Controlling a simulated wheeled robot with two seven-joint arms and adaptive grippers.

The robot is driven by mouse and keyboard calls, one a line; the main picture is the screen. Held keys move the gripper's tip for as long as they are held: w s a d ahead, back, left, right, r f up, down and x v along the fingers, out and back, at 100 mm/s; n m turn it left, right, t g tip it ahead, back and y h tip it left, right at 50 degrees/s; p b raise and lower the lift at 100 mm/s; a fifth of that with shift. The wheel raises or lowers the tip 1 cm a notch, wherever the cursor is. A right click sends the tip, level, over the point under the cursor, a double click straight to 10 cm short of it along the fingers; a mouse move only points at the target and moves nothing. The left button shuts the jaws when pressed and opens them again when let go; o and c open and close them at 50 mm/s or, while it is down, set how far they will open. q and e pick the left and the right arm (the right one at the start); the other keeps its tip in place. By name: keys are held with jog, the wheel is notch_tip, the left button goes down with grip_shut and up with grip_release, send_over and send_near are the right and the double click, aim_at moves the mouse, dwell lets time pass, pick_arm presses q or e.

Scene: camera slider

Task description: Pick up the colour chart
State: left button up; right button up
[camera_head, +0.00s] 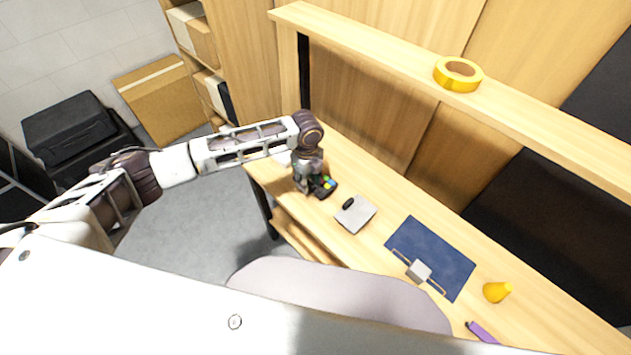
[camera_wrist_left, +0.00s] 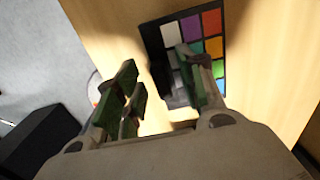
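The colour chart (camera_head: 327,187) is a small dark card with coloured squares, lying near the far left end of the wooden table. In the left wrist view the chart (camera_wrist_left: 211,22) shows white, purple, red, orange, yellow, green and blue patches. My left gripper (camera_head: 309,186) is right at the chart, pointing down. In the left wrist view my left gripper (camera_wrist_left: 157,66) is open, its fingers apart with nothing clearly held between them. One finger overlaps the chart and hides part of it; the other is over bare wood. Whether the finger touches the chart cannot be told. My right gripper is not in view.
A grey plate with a black item (camera_head: 358,215) lies to the right of the chart. A raised shelf holds yellow tape (camera_head: 458,74).

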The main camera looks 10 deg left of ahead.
pick_arm(q)
jog(key=shift+c, duration=0.5)
grip_shut()
jog(key=shift+r, duration=0.15)
notch_tip(320, 180, up, 10)
jog(key=shift+b, duration=0.4)
jog(key=shift+n, duration=0.5)
dwell(0.7)
